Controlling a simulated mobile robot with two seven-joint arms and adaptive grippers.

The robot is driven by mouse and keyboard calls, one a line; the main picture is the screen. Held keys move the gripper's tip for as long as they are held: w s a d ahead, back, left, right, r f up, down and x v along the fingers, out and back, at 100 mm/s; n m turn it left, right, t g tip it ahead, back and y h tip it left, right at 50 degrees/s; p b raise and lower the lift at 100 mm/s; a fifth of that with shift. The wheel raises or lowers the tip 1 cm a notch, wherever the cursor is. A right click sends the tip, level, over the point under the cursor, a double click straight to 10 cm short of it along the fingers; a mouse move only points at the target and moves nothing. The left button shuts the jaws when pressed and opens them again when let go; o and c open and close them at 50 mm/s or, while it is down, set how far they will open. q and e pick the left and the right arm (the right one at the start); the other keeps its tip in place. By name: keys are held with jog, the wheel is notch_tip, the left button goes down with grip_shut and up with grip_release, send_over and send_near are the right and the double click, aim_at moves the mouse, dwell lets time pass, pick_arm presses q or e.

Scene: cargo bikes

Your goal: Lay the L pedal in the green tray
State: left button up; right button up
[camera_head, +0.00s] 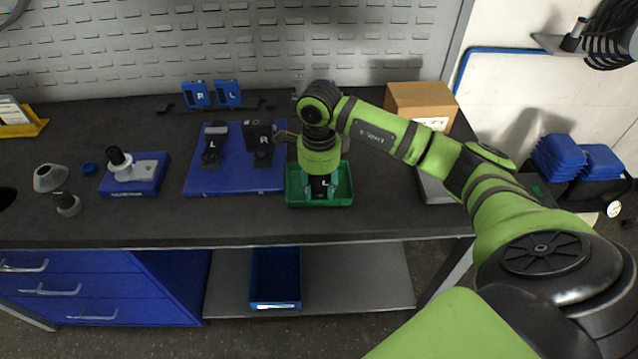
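The green tray (346,195) stands near the front edge of the workbench. My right gripper (321,189) points straight down into it, with a teal fingertip on each side of a dark piece. This piece, the L pedal (324,183), carries a white L and is inside the tray's outline. I cannot tell whether the fingers press on it or whether it rests on the tray floor. The gripper and wrist hide part of the tray. My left gripper is not in view.
A blue mat (230,180) left of the tray holds black parts marked L (211,150) and R (262,145). Blue L and R blocks (211,95) stand behind. A cardboard box (420,102) is at the back right. A blue fixture (135,175) is left. Bare bench lies before the mat.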

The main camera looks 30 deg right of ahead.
jog(key=shift+r, duration=0.15)
notch_tip(320, 180, up, 11)
jog(key=shift+r+b, duration=0.1)
jog(key=shift+b, duration=0.9)
jog(key=shift+r, duration=0.4)
